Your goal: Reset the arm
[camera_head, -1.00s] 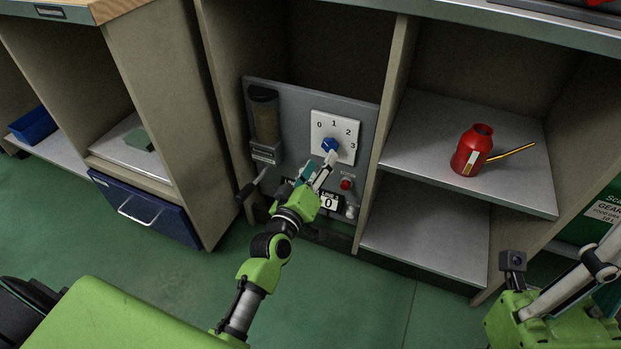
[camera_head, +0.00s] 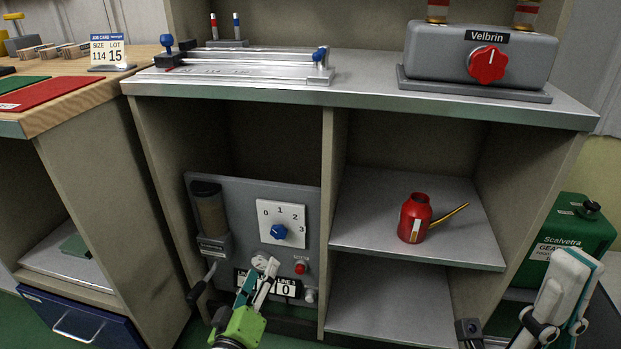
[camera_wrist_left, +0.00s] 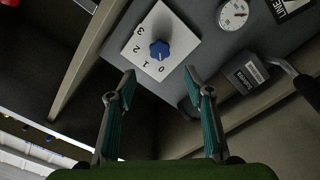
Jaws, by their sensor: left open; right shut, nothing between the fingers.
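My left gripper (camera_head: 264,270) is open and empty. In the head view it is in front of the lower part of the grey control panel (camera_head: 240,191), below the blue knob (camera_head: 279,231) and apart from it. In the left wrist view its two teal-padded fingers are spread wide (camera_wrist_left: 160,76), with the blue knob (camera_wrist_left: 159,50) on its white dial plate (camera_wrist_left: 180,37) beyond them. My right gripper (camera_head: 578,262) is shut and empty at the right edge of the head view, pointing upward in front of the green canister (camera_head: 572,224).
A red oil can (camera_head: 413,219) with a yellow spout stands on the right shelf. A lever (camera_head: 201,284) sticks out at the panel's lower left, close to my left gripper. The grey Velbrin unit (camera_head: 440,58) stands on the worktop (camera_head: 360,88). A blue drawer (camera_head: 80,322) is at lower left.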

